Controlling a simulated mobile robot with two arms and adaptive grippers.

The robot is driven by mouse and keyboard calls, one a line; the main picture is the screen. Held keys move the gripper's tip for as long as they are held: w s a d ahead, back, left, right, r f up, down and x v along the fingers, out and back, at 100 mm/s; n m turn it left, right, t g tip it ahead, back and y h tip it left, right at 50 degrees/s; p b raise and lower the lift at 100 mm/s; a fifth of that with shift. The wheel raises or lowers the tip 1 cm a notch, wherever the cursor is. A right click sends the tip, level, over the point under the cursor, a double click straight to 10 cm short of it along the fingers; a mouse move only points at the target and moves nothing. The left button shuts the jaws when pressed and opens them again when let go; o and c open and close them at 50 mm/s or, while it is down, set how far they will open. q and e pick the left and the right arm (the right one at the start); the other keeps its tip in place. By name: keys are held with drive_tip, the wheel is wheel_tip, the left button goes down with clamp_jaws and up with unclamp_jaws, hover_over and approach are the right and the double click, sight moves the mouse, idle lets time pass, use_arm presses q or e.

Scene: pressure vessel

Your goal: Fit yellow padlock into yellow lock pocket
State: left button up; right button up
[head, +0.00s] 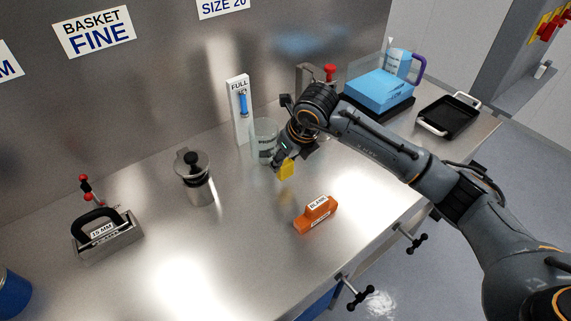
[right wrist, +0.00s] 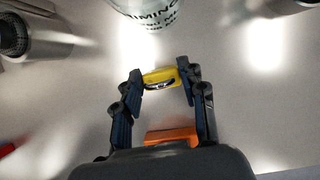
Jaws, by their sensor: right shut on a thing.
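The yellow padlock (head: 286,169) hangs in my right gripper (head: 284,162), above the steel bench. In the right wrist view, the two fingers of this gripper (right wrist: 160,84) are shut on the sides of the yellow padlock (right wrist: 159,76), and its metal shackle faces the camera. I cannot make out a yellow lock pocket for certain. A board with yellow and red parts (head: 550,22) shows at the far upper right, on a grey post. My left gripper is not in view.
A clear beaker (head: 264,140) stands just behind the padlock. An orange block (head: 316,214) lies in front of it. A steel press pot (head: 194,178) and a handled weight (head: 106,238) stand to the left. A blue box (head: 379,92) and a black tray (head: 449,116) are at right.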

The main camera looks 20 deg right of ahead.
sight(288, 164)
wheel_tip(288, 164, down, 2)
drive_tip(key=shift+f+p, duration=0.2)
drive_tip(key=shift+p, duration=0.45)
drive_tip(key=shift+f, duration=0.6)
drive_tip(key=o, duration=1.2)
drive_tip(key=shift+r, duration=0.15)
